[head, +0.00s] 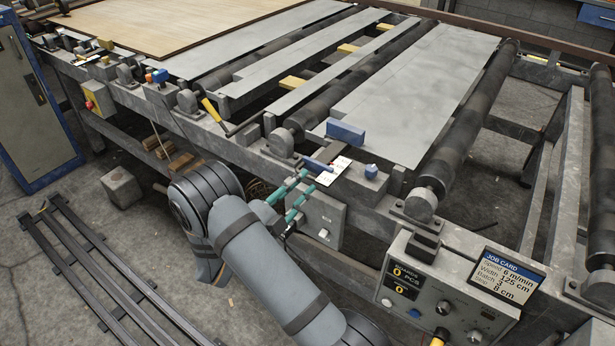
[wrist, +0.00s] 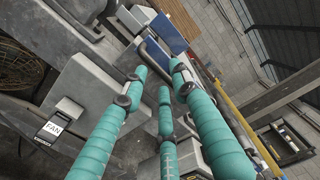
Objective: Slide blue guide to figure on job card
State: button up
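A blue block (head: 345,131) lies at the near end of the grey sheet on the rollers. A flatter blue piece (head: 318,165) sits at the left end of a white marked strip (head: 333,171), and a small blue knob (head: 371,171) is to its right. I cannot tell for sure which is the guide. The job card (head: 507,275) reads speed 6 m/min, width 125 cm, batch 3 and a last line of 8 cm. My gripper (head: 309,180), teal-fingered, is open just in front of the strip. In the wrist view, its fingertips (wrist: 160,66) are apart, below a blue part (wrist: 168,34).
A grey box (head: 318,218) hangs below the frame beside my gripper; a FAN label (wrist: 53,129) shows in the wrist view. A control panel (head: 445,305) stands at the lower right. Dark rollers (head: 468,115) flank the sheet. Floor rails (head: 85,265) run at left.

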jog(key=p+v, duration=0.2)
jog(key=v, duration=0.4)
jog(key=shift+s+a, duration=0.25)
jog(key=shift+s, duration=0.1)
jog(key=b+x, duration=0.3)
jog(key=x, duration=0.1)
jog(key=shift+w+d, duration=0.1)
jog(key=shift+w, duration=0.05)
dwell(0.5)
